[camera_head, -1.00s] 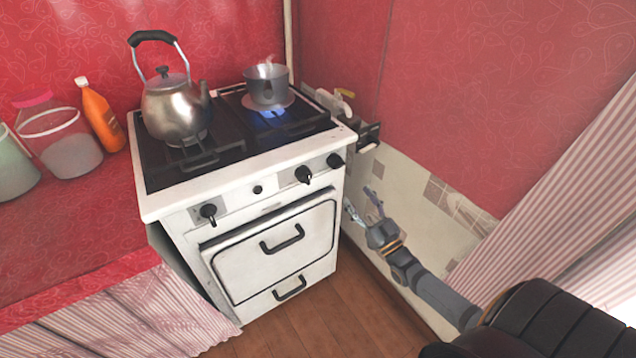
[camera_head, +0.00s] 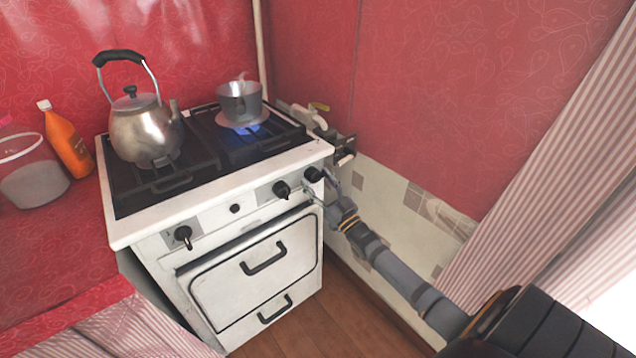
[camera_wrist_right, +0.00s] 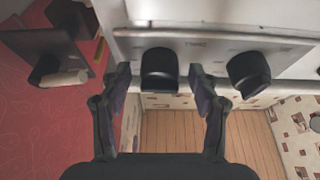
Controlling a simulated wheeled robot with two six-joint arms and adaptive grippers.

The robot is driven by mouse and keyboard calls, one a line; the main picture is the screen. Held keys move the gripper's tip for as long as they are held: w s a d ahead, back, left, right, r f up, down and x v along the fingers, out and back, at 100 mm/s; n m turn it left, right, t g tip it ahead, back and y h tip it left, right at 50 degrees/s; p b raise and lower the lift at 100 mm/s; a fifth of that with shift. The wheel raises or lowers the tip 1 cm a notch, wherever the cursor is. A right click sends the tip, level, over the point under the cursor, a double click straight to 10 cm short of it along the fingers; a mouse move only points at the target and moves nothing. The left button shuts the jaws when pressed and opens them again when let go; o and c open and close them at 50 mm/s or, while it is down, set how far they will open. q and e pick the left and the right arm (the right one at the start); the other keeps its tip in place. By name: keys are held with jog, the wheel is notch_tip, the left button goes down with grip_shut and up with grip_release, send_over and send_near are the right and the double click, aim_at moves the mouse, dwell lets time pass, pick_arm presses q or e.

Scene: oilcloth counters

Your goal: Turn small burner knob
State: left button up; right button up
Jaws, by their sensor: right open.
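The white stove (camera_head: 215,190) has black knobs on its front panel. A left knob (camera_head: 183,233) has its handle pointing down, and two more sit at the right, a middle knob (camera_head: 281,189) and a rightmost knob (camera_head: 314,174). The frames do not mark which is the small burner knob. My right gripper (camera_head: 318,187) is open at the rightmost knob. In the right wrist view, a black knob (camera_wrist_right: 159,70) lies between the spread fingers of the right gripper (camera_wrist_right: 159,85), with gaps on both sides. A second knob (camera_wrist_right: 248,72) is to its right. My left gripper is out of view.
A kettle (camera_head: 146,130) stands on the left of the hob. A pot (camera_head: 240,102) sits over a blue flame (camera_head: 247,130). Pipes and a tap (camera_head: 318,115) are on the wall right of the stove. An orange bottle (camera_head: 66,143) stands left.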

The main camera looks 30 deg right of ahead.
jog(key=c, duration=1.1)
jog(key=shift+c, duration=0.2)
